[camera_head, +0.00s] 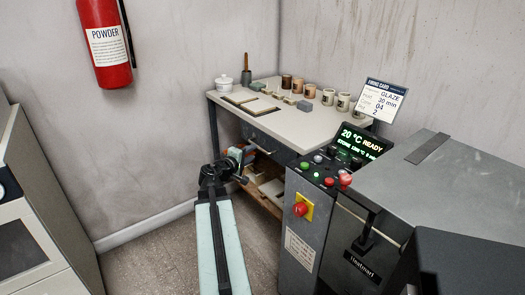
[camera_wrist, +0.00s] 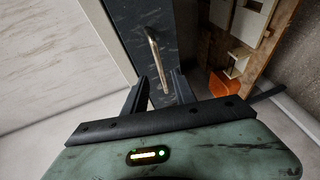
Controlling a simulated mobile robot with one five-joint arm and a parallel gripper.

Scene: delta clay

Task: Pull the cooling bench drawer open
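The cooling bench (camera_head: 300,118) stands against the back corner, with a pale top and dark frame. Its dark drawer front (camera_head: 262,139) lies just under the top and looks shut. In the wrist view the drawer front (camera_wrist: 184,22) carries a metal bar handle (camera_wrist: 154,48). My gripper (camera_head: 246,156) is in front of the drawer and hides part of it. In the wrist view my gripper (camera_wrist: 159,82) is open, with one finger on each side of the handle's near end. I cannot tell whether the fingers touch the handle.
Several cups (camera_head: 328,97), small blocks and a lidded white jar (camera_head: 224,84) stand on the bench top. A grey kiln (camera_head: 440,180) with a control panel is close on the right. An open shelf is below the drawer. Floor (camera_head: 150,260) is clear at left.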

